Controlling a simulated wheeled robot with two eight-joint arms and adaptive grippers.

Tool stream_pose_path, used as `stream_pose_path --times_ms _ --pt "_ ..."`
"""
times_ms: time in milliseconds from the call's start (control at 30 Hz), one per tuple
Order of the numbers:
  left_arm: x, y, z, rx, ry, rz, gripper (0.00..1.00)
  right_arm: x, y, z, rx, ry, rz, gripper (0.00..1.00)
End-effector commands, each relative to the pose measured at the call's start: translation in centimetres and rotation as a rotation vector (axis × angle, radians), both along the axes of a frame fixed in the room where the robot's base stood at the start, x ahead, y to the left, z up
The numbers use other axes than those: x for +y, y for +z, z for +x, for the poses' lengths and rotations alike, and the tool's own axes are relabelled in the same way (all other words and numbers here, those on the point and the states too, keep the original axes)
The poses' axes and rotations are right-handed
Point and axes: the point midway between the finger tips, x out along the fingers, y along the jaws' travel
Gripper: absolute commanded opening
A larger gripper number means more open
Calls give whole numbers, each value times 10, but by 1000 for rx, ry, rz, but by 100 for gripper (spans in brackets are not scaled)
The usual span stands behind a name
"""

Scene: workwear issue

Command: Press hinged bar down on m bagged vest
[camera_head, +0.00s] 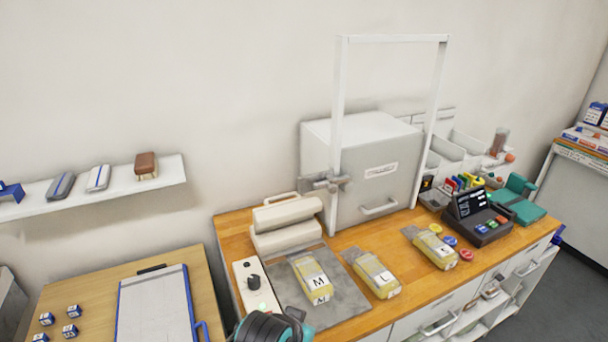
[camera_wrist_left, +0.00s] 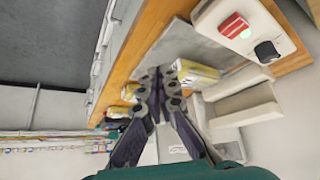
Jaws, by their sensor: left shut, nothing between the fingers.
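The M bagged vest (camera_head: 313,279), a yellow pack with a white M label, lies on a grey plate (camera_head: 345,304) in front of a cream sealer. The sealer's upper cream bar (camera_head: 287,213) is raised behind the bag, above a lower cream block (camera_head: 285,236). My left gripper (camera_wrist_left: 158,73) is shut and empty in the left wrist view, with a yellow bag (camera_wrist_left: 198,72) beside its tips and the cream bars (camera_wrist_left: 240,82) to the right. In the head view only a dark and teal part of my left arm shows at the bottom edge. My right gripper is out of view.
A control box (camera_head: 255,287) with a black knob stands left of the plate; its red switch (camera_wrist_left: 233,25) shows in the wrist view. L (camera_head: 377,274) and K (camera_head: 434,247) bags lie to the right. A tall white frame (camera_head: 393,39) and grey cabinet (camera_head: 375,165) stand behind.

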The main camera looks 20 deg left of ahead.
Motion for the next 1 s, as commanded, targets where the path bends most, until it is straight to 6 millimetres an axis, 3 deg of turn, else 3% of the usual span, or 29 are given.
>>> stream_pose_path --times_ms 167,300,500,733,1000 --pt "17 63 45 31 77 -13 0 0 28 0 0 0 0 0" --pt "38 109 93 64 159 -26 0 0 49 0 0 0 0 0" --pt "74 157 162 109 276 -46 0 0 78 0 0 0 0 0" --pt "124 188 241 158 415 -69 0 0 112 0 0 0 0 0" --pt "193 192 320 211 582 -94 0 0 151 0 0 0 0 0"
